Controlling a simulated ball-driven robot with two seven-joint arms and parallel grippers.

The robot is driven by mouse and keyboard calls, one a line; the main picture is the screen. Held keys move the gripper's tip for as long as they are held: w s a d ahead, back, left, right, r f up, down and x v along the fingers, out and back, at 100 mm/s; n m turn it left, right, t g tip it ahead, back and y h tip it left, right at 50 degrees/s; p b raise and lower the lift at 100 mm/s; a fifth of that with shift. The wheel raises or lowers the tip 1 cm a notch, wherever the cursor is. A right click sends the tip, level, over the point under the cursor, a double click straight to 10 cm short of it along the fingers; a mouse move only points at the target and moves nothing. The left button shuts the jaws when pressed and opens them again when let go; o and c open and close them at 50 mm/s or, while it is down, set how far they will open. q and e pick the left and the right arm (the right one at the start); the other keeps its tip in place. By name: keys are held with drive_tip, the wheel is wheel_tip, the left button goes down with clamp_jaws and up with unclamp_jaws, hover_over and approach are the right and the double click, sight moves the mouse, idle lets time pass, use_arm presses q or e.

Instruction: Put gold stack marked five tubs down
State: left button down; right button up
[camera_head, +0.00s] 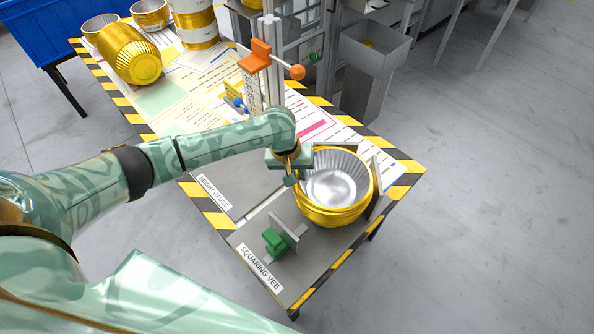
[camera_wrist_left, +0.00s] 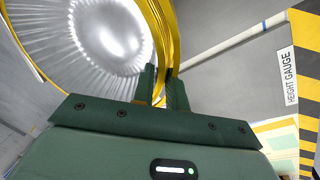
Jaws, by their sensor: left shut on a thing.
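The gold stack (camera_head: 333,215) of nested foil tubs, silver inside, sits at the squaring vee on the table's near right corner. No mark showing five can be read on it. My left gripper (camera_head: 291,178) is at the stack's left rim. In the left wrist view my left gripper (camera_wrist_left: 160,88) has its two fingers closed across the gold rim of the stack (camera_wrist_left: 172,30). The stack's underside is hidden, so I cannot tell whether it touches the surface. My right gripper is not in view.
A green clamp (camera_head: 275,241) stands in front of the stack, and a grey plate (camera_head: 376,190) stands to its right. The height gauge with its orange arm (camera_head: 262,58) rises behind. Other gold tubs (camera_head: 131,55) lie at the far left. A grey bin (camera_head: 372,75) stands beyond the table.

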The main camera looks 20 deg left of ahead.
use_arm(q)
drive_tip(key=shift+f, duration=0.25)
drive_tip(key=c, duration=1.4)
unclamp_jaws()
drive_tip(key=shift+s+f, duration=0.1)
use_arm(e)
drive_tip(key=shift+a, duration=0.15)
